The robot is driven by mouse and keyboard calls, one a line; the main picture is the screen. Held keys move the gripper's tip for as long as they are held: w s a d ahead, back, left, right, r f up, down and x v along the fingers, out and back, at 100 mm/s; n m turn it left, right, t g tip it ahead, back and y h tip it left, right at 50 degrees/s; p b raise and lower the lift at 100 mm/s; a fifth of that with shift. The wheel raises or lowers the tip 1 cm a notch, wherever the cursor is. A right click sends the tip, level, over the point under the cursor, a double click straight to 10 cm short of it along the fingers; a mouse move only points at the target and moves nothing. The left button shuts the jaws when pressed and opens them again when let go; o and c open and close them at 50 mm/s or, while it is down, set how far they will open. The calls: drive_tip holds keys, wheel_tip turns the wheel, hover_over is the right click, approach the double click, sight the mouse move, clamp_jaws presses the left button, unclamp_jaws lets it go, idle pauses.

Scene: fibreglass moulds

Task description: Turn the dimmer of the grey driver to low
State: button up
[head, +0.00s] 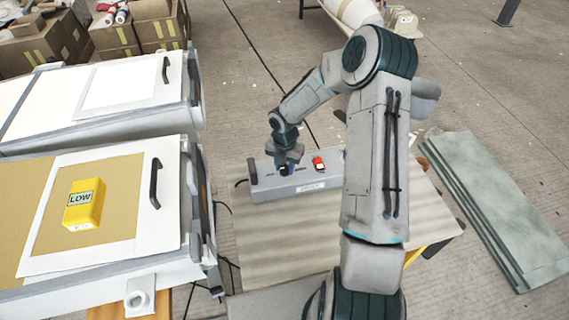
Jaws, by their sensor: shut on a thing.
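The grey driver (262,186) is a long grey box with a pale label on its front face, lying at the back of the table. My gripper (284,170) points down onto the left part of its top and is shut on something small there. That thing is mostly hidden by my gripper; by its place it appears to be the dimmer, and its setting cannot be read. A red switch-like part (319,163) stands on the driver's top, right of my gripper. A yellow block (84,204) marked "LOW" lies on the tan panel at the left.
The table (280,245) is bare in front of the driver. White mould units (115,255) with black handles stand at the left. Grey-green boards (495,210) lie on the floor at the right. Cardboard boxes (115,35) stand at the back left.

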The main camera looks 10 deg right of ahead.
sight(284, 168)
idle(0.4)
drive_tip(key=o, duration=1)
drive_tip(key=shift+c, duration=0.2)
wheel_tip(284, 168, up, 14)
drive_tip(key=shift+f, duration=0.1)
